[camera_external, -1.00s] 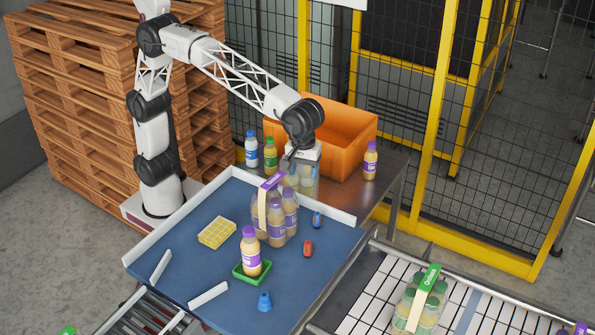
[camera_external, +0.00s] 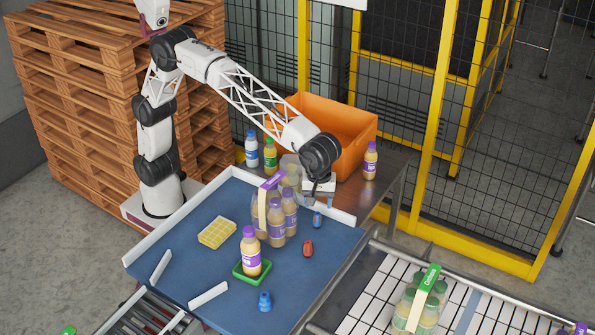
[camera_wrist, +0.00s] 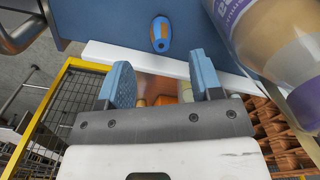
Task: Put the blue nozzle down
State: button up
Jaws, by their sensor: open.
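A small blue piece (camera_external: 264,301), nozzle-like in shape, stands upright on the blue table near its front edge. A second small blue piece (camera_external: 317,219) lies near the table's right edge; in the wrist view it shows an orange middle (camera_wrist: 160,33). I cannot tell for certain which one is the nozzle. My gripper (camera_external: 319,201) is open and empty above the table's back right edge, just behind the second blue piece. Its two blue fingers (camera_wrist: 163,77) have nothing between them, and that piece lies beyond their tips.
A purple-handled bottle pack (camera_external: 257,212) stands left of my gripper. A red piece (camera_external: 308,248), a bottle in a green tray (camera_external: 239,275) and a yellow grid tray (camera_external: 217,233) are on the table. An orange crate (camera_external: 352,150) stands behind.

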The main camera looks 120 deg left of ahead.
aim_at(317, 217)
jog(key=shift+f, duration=0.1)
jog(key=shift+f, duration=1.15)
jog(key=shift+f, duration=0.15)
jog(key=shift+s+a+f, duration=0.1)
jog(key=shift+f, duration=2.4)
grip_shut()
jog(key=shift+r, duration=0.2)
notch_tip(317, 217, up, 10)
jog(key=shift+f, duration=0.15)
